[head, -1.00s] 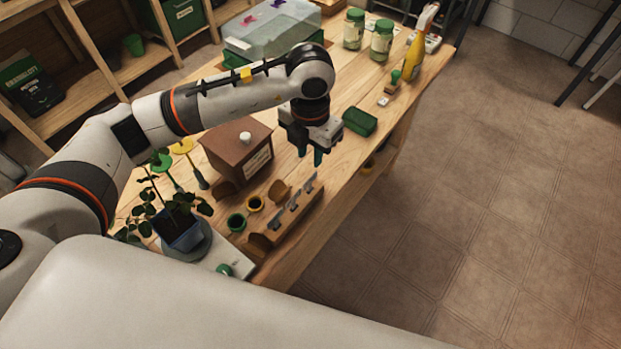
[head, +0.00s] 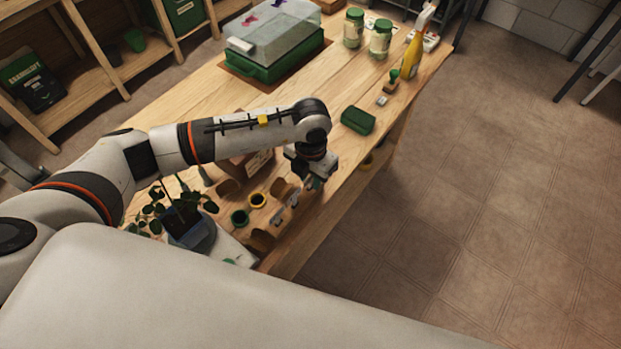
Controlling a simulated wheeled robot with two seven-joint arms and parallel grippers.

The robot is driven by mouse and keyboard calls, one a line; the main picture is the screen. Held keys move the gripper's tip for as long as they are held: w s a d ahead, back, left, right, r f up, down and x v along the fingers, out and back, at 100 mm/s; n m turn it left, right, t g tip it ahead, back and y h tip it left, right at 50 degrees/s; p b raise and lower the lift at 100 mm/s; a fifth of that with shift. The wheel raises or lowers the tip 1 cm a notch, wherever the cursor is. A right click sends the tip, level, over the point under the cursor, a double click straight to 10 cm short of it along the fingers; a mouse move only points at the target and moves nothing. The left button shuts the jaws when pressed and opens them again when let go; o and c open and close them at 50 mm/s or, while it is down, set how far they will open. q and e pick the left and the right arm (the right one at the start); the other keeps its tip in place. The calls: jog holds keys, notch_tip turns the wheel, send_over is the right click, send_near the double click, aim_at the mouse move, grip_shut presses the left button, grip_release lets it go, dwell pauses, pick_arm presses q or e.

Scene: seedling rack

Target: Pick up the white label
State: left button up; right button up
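My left gripper (head: 312,183) points down over the far end of a small wooden holder (head: 263,240) near the table's right edge. Small pale grey-white pieces stand in the holder, one nearer (head: 277,219) and one farther (head: 293,199). They look like labels, but I cannot tell which is the white label. The far end of the holder is hidden by the gripper. The fingertips are small and dark, so their gap and any contact with a label are unclear. My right gripper is not in view.
A potted plant (head: 190,228) is farther left. A green block (head: 358,120) lies beyond the gripper. A clear-lidded green box (head: 270,62) stands farther back.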

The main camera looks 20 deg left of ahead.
pick_arm(q)
grip_shut()
